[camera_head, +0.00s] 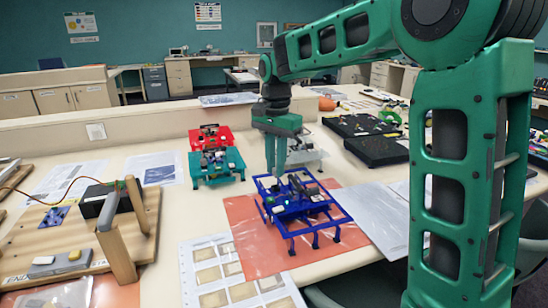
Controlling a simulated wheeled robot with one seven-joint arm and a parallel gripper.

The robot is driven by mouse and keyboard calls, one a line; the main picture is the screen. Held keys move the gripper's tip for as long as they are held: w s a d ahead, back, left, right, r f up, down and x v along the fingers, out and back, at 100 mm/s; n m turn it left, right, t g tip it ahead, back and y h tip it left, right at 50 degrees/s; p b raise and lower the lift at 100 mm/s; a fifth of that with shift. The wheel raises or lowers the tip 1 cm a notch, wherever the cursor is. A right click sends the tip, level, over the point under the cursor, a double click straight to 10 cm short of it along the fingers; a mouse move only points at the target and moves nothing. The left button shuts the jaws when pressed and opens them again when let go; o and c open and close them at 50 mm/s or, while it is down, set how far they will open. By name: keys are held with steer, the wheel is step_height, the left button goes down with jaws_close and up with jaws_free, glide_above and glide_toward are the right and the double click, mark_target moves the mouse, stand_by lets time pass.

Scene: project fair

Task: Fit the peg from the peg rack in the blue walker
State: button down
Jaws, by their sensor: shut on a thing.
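The blue walker (318,224) stands upright on an orange mat (244,246) near the middle of the table. It is an open blue frame with dark parts on top. My green gripper (276,174) points down at the walker's far left part, its fingertips at or just above the frame. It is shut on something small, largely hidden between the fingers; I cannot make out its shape. I cannot tell whether it touches the walker. I cannot identify the peg rack for sure in this view.
A red walker (222,135) and a teal walker (203,177) stand behind to the left, a whitish one (308,151) behind the gripper. A wooden stand (140,247) is at left. Black trays (376,150) lie at right. Papers cover the front.

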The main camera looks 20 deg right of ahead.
mark_target(275, 170)
steer(key=shift+f, duration=0.9)
steer(key=shift+s+a, duration=0.15)
steer(key=shift+s, duration=0.05)
steer(key=shift+f, duration=0.2)
steer(key=shift+f, duration=0.8)
stand_by(1.9)
steer(key=c, duration=1.6)
jaws_free()
steer(key=shift+o, duration=0.2)
steer(key=shift+r, duration=0.2)
steer(key=shift+r, duration=3.6)
